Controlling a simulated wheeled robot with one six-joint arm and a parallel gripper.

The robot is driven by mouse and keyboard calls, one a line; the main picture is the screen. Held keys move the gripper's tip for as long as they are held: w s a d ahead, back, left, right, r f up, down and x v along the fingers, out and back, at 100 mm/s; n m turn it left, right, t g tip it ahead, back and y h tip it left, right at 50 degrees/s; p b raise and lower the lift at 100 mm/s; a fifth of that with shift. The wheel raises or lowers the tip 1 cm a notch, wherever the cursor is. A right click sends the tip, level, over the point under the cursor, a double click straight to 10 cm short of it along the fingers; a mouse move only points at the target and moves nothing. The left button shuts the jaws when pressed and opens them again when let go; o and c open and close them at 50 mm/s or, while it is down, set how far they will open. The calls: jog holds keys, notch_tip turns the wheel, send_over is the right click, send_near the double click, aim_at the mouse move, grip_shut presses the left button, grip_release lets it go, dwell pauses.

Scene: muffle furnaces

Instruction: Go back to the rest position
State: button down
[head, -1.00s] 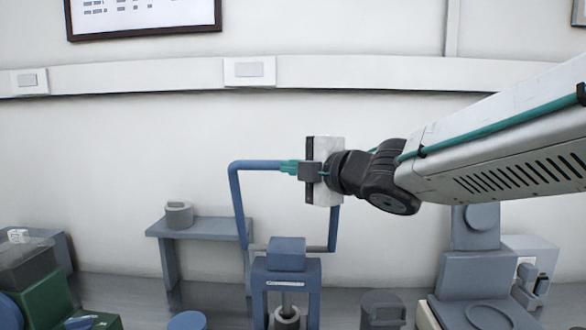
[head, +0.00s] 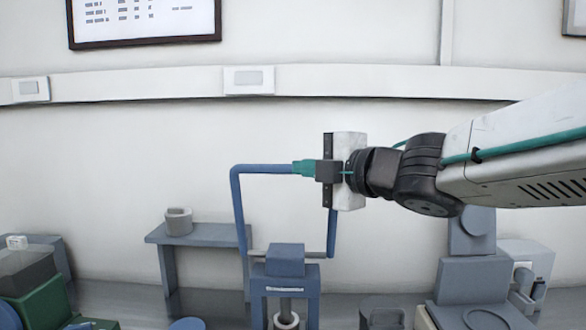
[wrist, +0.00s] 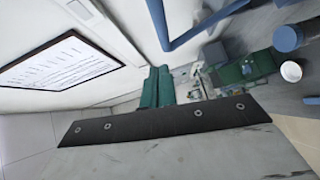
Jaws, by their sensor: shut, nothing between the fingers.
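My gripper (head: 303,168) has teal fingers and is shut and empty. It is raised in the air in front of the wall and points left. In the head view its tips overlap the top bar of a blue frame (head: 238,205) on a blue press-like stand (head: 286,262). The wrist view shows the closed teal fingers (wrist: 157,88) with a gap between them and the blue bars (wrist: 205,22). The right part of the frame's top is hidden behind my gripper.
A grey-blue bench (head: 205,235) bears a small grey pot (head: 178,222). A green box (head: 40,305) stands at the lower left. A grey-blue device (head: 472,278) stands below my arm at the right.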

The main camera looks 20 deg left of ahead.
jog(key=s+d+f+m+h, duration=0.1)
jog(key=d+f+m+h, duration=0.4)
jog(key=d, duration=0.4)
jog(key=d+f+m+t+h, duration=0.1)
jog(key=d+f+m+h, duration=0.3)
jog(key=d+m, duration=0.45)
jog(key=s+d+f+m+h, duration=0.1)
jog(key=d+f+m+h, duration=0.35)
jog(key=d, duration=0.55)
jog(key=s+d+f+m+g, duration=0.4)
jog(key=s+d+m, duration=0.1)
jog(key=s, duration=0.5)
jog(key=s+d+f+m+g, duration=0.4)
jog(key=s+d, duration=0.3)
jog(key=s, duration=0.4)
jog(key=shift+s+f+m+h, duration=0.2)
jog(key=shift+m+h, duration=0.25)
jog(key=shift+m, duration=0.45)
